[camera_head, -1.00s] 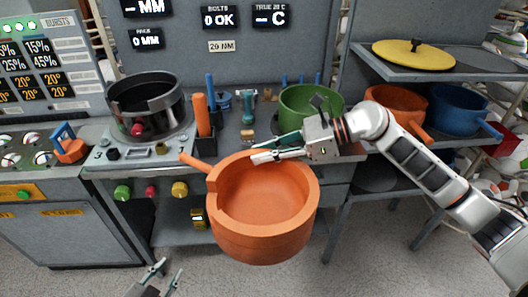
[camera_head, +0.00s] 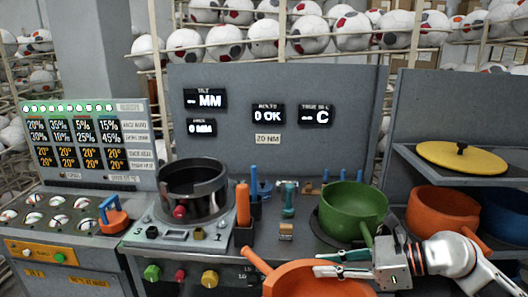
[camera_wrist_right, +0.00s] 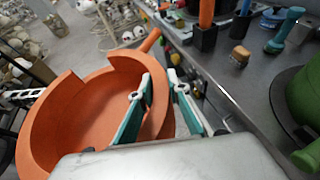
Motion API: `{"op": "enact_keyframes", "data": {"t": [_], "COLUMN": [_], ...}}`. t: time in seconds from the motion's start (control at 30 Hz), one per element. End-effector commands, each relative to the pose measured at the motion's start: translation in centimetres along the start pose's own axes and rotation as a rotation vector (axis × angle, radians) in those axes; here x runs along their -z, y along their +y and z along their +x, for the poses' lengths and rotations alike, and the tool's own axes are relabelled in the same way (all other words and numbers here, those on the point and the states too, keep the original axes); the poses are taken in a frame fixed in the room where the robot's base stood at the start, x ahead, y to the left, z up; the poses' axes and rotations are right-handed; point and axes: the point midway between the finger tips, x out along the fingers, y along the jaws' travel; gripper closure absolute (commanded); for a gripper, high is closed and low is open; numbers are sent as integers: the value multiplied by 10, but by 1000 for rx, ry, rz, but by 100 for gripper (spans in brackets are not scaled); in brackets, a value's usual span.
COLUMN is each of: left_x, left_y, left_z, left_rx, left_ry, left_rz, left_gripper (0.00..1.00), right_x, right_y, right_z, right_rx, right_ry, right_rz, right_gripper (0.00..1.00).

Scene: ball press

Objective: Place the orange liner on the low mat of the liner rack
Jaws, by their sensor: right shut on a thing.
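The orange liner (camera_head: 298,278) is a wide pan with a stub handle and a notch in its rim. It hangs in front of the bench at the bottom edge of the head view, its lower part cut off. My right gripper (camera_head: 318,264) is shut on its rim. In the right wrist view, the fingers (camera_wrist_right: 160,76) grip the wall of the liner (camera_wrist_right: 62,118). The liner rack (camera_head: 475,168) stands at the right, and its low mat is out of view. My left gripper is out of view.
A second orange pan (camera_head: 440,216) and a blue pan (camera_head: 506,214) sit on the rack under a yellow lid (camera_head: 462,157). A green pan (camera_head: 352,207) stands on the bench beside the right arm. A dark metal ring (camera_head: 193,190) stands left of it.

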Motion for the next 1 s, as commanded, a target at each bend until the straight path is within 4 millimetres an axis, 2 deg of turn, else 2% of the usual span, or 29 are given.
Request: {"op": "enact_keyframes", "data": {"t": [0.2, 0.5, 0.7, 1.0], "left_x": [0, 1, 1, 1], "left_y": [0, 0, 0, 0], "left_z": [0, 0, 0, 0], "left_rx": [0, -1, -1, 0], "left_ry": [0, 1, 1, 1], "left_rz": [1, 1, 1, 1], "left_gripper": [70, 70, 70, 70], "right_x": [27, 48, 51, 48], "right_y": [8, 24, 31, 33], "right_z": [-41, -86, -101, -105], "right_rx": [100, 195, 223, 231], "right_ry": [1, 1, -2, -10], "right_rz": [44, 85, 93, 89], "right_gripper": [100, 100, 100, 100]}}
